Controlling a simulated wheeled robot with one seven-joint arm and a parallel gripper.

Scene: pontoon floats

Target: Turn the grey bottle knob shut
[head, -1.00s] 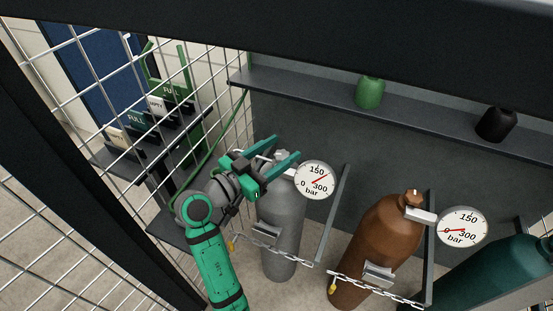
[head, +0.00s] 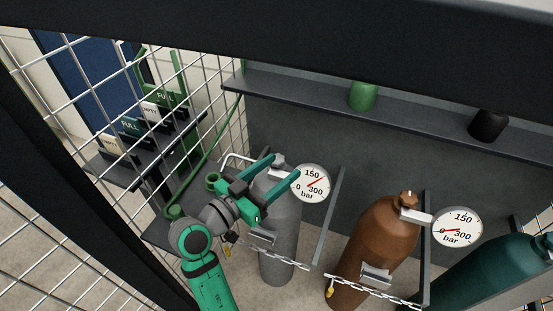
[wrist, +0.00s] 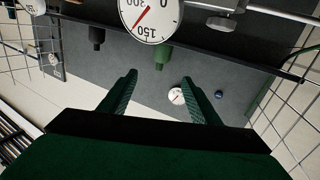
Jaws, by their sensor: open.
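The grey bottle (head: 278,235) stands upright behind a chain. Its grey knob and valve top (head: 278,173) are partly hidden by my gripper. Its round gauge (head: 310,183) is to the right, with a red needle. My gripper (head: 284,164) is open and empty at the bottle's top, its two green fingers on either side of the valve in the head view. In the wrist view my gripper (wrist: 160,82) is spread with nothing between the fingertips. There the gauge (wrist: 150,14) and a silver valve part (wrist: 222,22) lie beyond the fingers. I cannot tell whether a finger touches the knob.
A brown bottle (head: 385,240) with its own gauge (head: 457,229) stands to the right, and a teal bottle (head: 500,272) beyond it. A shelf (head: 400,117) holds a green cap (head: 363,96) and a black cap (head: 488,124). Wire mesh (head: 90,100) closes the left side.

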